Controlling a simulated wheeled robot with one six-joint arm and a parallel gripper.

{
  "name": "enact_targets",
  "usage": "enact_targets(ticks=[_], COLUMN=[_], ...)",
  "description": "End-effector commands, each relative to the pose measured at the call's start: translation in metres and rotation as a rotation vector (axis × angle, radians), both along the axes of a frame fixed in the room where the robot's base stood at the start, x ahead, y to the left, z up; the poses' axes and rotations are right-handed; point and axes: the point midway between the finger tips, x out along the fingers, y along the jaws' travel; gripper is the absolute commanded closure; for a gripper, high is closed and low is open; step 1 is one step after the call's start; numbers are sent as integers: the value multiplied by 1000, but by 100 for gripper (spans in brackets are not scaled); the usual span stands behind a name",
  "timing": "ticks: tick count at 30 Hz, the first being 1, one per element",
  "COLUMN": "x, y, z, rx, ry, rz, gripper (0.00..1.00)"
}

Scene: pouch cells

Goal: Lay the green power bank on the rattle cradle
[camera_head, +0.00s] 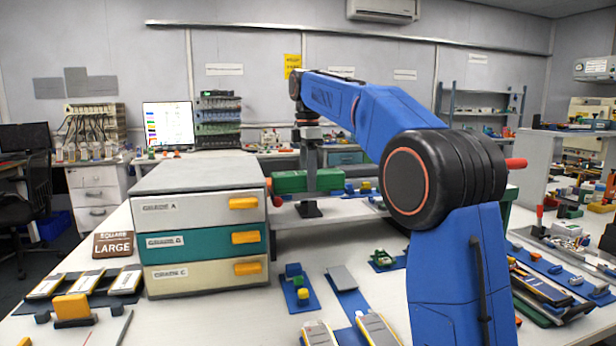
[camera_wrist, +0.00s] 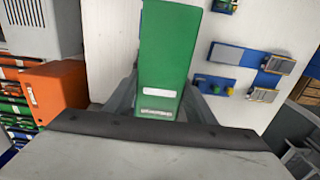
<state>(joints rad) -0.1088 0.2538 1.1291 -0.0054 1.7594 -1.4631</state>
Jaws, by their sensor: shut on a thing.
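The green power bank (camera_head: 288,182) is a long green block, held level above the far part of the white table, behind and right of the drawer unit. In the wrist view the power bank (camera_wrist: 170,45) points away from my gripper, with two white labels near its close end. My gripper (camera_wrist: 160,100) is shut on it, with grey fingers on both sides. In the head view my gripper (camera_head: 310,160) is small and its fingertips are hard to make out. I cannot tell which thing is the rattle cradle.
A drawer unit (camera_head: 206,191) with grey, teal and cream fronts stands left of the power bank. Blue plates with small parts (camera_head: 297,291) lie in front. A LARGE sign (camera_head: 113,245) and flat cells (camera_head: 84,283) are at left. Bare white table (camera_head: 190,320) shows at front.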

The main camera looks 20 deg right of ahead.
Motion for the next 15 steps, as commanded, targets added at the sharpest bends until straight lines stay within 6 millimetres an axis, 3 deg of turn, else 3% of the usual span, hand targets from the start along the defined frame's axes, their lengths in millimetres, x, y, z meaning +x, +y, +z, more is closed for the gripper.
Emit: enact_targets(ticks=[15], x=[-1], y=[0], z=[-10], rx=[0], ry=[0], rz=[0], gripper=[84])
